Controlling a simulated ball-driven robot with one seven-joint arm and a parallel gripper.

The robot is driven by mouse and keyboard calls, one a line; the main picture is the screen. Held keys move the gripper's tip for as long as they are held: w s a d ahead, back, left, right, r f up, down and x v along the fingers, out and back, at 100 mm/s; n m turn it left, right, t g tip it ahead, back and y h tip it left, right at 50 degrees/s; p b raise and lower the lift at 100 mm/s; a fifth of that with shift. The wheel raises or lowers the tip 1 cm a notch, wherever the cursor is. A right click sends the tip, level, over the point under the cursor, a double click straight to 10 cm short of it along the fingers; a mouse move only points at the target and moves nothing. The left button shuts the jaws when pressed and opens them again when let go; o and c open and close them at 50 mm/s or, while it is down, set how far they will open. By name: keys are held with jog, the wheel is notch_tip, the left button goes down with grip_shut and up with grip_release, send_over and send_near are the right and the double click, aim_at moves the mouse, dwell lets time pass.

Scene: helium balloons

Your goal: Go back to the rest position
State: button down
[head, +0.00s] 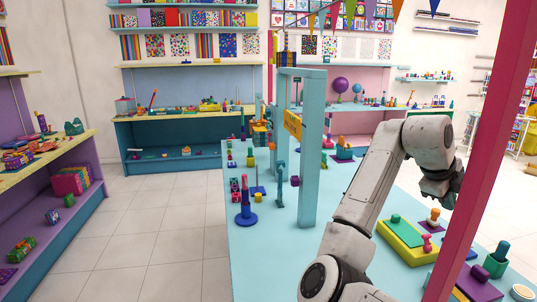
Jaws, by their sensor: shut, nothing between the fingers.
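My gripper (455,187) is at the right of the head view, at the end of my white arm. It hangs over the right part of the light blue table (255,270), just left of a pink post. Its fingers are small, dark and partly hidden, and nothing shows in them. My arm rises from the bottom middle and bends down at the wrist. A yellow tray with a green pad (402,238) lies below and left of the gripper.
A pink post (490,130) slants close beside my gripper. A light blue upright frame (312,150) stands on the table left of my arm. A purple balloon (341,85) is at the back. Shelves with goods (70,180) line the left. Tiled floor (160,225) between is clear.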

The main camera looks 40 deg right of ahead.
jog(key=w+a+f+n+t+h, duration=0.2)
jog(key=w+a+f+n+t, duration=0.3)
jog(key=w+a+f+n, duration=0.85)
jog(key=s+a+f+n+t+y, duration=0.1)
jog(key=a+f+n+t+y, duration=0.1)
jog(key=a+f+n, duration=0.5)
jog(key=s+a+f+n+t+y, duration=0.15)
jog(key=a+f+n, duration=0.25)
jog(key=a+n, duration=0.6)
jog(key=s+a+f+n+y, duration=0.3)
jog(key=a+n, duration=0.1)
jog(key=a, duration=0.2)
jog(key=s+a+f+n+y, duration=0.2)
jog(key=a+f+n, duration=0.2)
jog(key=a, duration=0.3)
jog(key=s+d+f+g+b, duration=0.1)
jog(key=s+f+g+b, duration=0.1)
jog(key=s+f+b, duration=0.3)
jog(key=s+d+f+g+b, duration=0.1)
jog(key=s+f+g+b, duration=0.1)
jog(key=s+f+b, duration=0.3)
notch_tip(320, 180, down, 5)
jog(key=shift+r+g, duration=0.1)
jog(key=shift+g, duration=0.25)
